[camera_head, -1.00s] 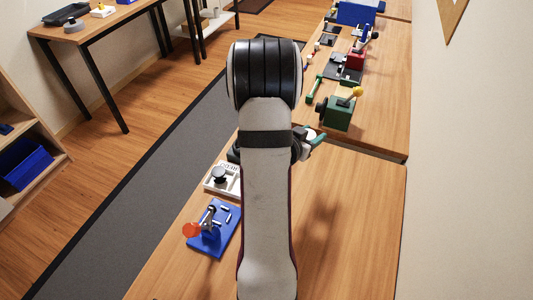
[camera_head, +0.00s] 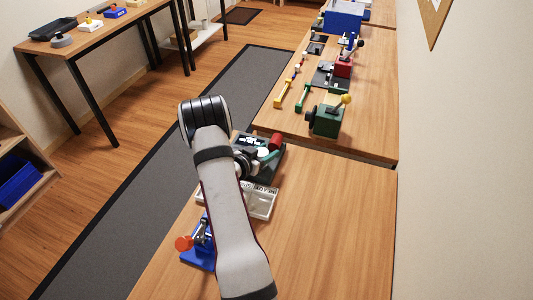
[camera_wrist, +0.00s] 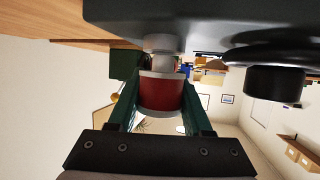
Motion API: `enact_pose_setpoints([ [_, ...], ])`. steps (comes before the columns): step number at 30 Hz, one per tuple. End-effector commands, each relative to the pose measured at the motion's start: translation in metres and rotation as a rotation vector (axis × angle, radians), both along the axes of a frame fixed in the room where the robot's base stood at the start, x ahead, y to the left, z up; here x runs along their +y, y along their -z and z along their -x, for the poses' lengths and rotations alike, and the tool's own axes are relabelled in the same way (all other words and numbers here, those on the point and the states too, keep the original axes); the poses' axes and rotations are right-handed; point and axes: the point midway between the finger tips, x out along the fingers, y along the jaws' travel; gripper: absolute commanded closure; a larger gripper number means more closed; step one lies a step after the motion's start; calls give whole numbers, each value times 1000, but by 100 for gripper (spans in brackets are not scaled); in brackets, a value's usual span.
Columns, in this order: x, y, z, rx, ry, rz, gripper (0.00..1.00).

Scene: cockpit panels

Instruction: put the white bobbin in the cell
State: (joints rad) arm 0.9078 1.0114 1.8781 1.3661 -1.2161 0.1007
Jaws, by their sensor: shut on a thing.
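My gripper (camera_wrist: 160,110) has dark green fingers shut on the white bobbin (camera_wrist: 160,93), which in the wrist view has a red middle and pale ends. In the head view, its pale round end (camera_head: 262,153) shows beside a green finger. The gripper holds it over or close beside a dark panel (camera_wrist: 190,15); I cannot tell whether they touch. A pale grey tray with lettering and compartments (camera_head: 264,203) lies nearer, partly behind my arm. I cannot make out which compartment is the cell.
A red cylinder (camera_head: 276,141) stands by the dark panel's far side. A black knob (camera_wrist: 275,80) is at right in the wrist view. A blue stand (camera_head: 196,259) sits nearer, partly hidden. A green box with a yellow-knobbed lever (camera_head: 327,120) stands beyond. The right tabletop is bare.

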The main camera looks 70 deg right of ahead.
Motion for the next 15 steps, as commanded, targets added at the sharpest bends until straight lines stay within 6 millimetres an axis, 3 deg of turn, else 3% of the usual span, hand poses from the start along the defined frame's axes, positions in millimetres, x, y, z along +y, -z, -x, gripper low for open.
enact_pose_setpoints([
  [2,0,9,0,2,-1,0,100],
  [7,-1,10,0,0,-1,2,100],
  [8,0,10,0,0,-1,2,48],
  [12,0,10,0,0,-1,2,23],
  [15,0,10,0,0,-1,2,20],
])
